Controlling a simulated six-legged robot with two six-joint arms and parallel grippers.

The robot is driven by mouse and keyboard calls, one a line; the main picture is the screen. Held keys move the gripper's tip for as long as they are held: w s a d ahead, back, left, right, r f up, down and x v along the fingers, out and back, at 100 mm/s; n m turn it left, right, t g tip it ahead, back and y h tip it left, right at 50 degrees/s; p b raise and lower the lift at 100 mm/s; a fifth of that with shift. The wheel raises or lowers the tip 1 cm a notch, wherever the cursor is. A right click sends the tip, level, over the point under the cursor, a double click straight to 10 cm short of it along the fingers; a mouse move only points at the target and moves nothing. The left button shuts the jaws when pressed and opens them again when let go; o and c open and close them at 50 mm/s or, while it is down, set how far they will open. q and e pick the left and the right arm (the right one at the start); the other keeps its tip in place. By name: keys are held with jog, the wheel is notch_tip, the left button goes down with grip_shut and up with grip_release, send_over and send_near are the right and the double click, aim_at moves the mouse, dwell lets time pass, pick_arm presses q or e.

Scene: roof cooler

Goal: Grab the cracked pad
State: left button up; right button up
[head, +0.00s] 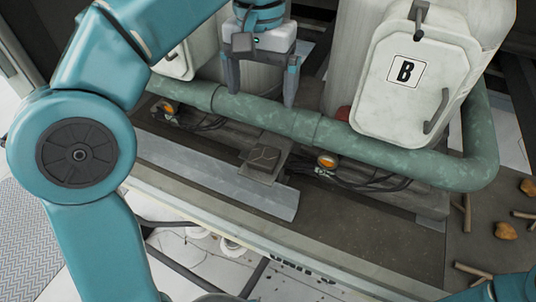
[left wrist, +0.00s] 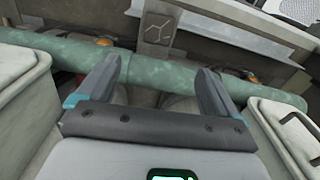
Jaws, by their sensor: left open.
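The cracked pad (head: 264,158) is a small dark grey block with branching crack lines on its face. It sits by a flat grey metal strip, below the green pipe in the head view. It also shows at the top middle of the left wrist view (left wrist: 157,30). My left gripper (head: 262,97) is open and empty, its fingers pointing down above the green pipe, apart from the pad. In the left wrist view its two fingers (left wrist: 158,68) stand wide apart, with the pipe and pad beyond them. My right gripper does not show.
A mottled green pipe (head: 263,115) runs across between my left gripper and the pad. A white tank with a hatch marked B (head: 405,72) stands to the right. Orange-faced fittings (head: 326,162) with black cables flank the pad. Sticks and brown lumps (head: 505,231) lie at far right.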

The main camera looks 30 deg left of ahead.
pick_arm(q)
jog(key=b, duration=0.2)
send_near(264, 155)
jog(key=f, duration=0.2)
jog(key=f+b, duration=0.1)
jog(key=shift+a+f, duration=0.2)
jog(key=shift+a, duration=0.05)
jog(key=shift+w+d+f, duration=0.15)
jog(key=shift+w+f, duration=0.05)
jog(key=shift+f, duration=0.1)
jog(key=f, duration=0.4)
jog(key=shift+s+f+b, duration=0.25)
jog(key=shift+b, duration=0.05)
jog(key=shift+w+d+f, duration=0.15)
jog(key=shift+s, duration=0.2)
jog(key=c, duration=0.4)
jog(key=shift+w, duration=0.1)
jog(key=c, duration=0.8)
